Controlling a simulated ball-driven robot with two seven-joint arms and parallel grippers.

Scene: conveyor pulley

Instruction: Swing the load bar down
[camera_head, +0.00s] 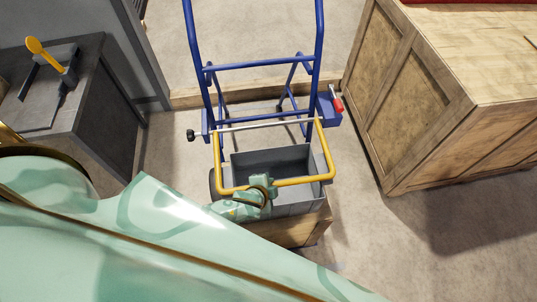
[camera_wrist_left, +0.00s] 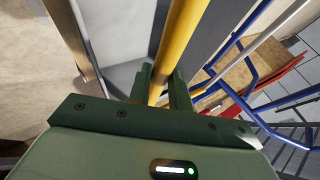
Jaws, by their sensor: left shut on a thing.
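The load bar (camera_head: 304,181) is a yellow U-shaped tube in the head view, hinged on a blue frame (camera_head: 262,64) along a grey rod. It reaches out from the frame above a grey bin (camera_head: 281,165). My left gripper (camera_head: 264,188) is at the near crosspiece of the bar, left of its middle, and is shut on it. In the left wrist view the yellow bar (camera_wrist_left: 178,40) runs between the two dark green fingers (camera_wrist_left: 163,88). My left arm covers the lower left of the head view. My right gripper is in neither view.
The grey bin sits on a wooden block (camera_head: 290,232). A wooden crate (camera_head: 420,100) stands on the right. A dark grey cabinet (camera_head: 105,115) with a yellow-handled lever (camera_head: 42,53) stands on the left. A red-handled part (camera_head: 337,104) sits at the frame's right. Floor between is clear.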

